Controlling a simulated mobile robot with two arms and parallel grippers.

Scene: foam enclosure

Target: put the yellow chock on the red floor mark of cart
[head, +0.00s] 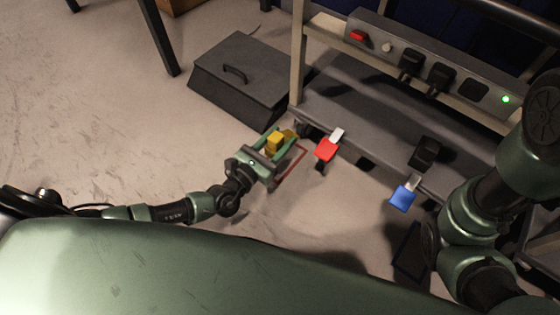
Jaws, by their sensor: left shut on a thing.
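My left gripper (268,153) is shut on the yellow chock (276,142), low over the floor by the cart's near left corner. The red floor mark (299,160) is a red outline on the floor, partly hidden by my gripper. The chock is over or beside the mark's left part; I cannot tell whether it touches the floor. The cart (350,108) has a grey deck, pale posts and a red pedal (326,150). My right arm comes in at the right, and its gripper is not in view.
A dark box with a handle (240,80) stands on the floor left of the cart. A power strip (440,75) runs along the cart. Floor at the left is clear.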

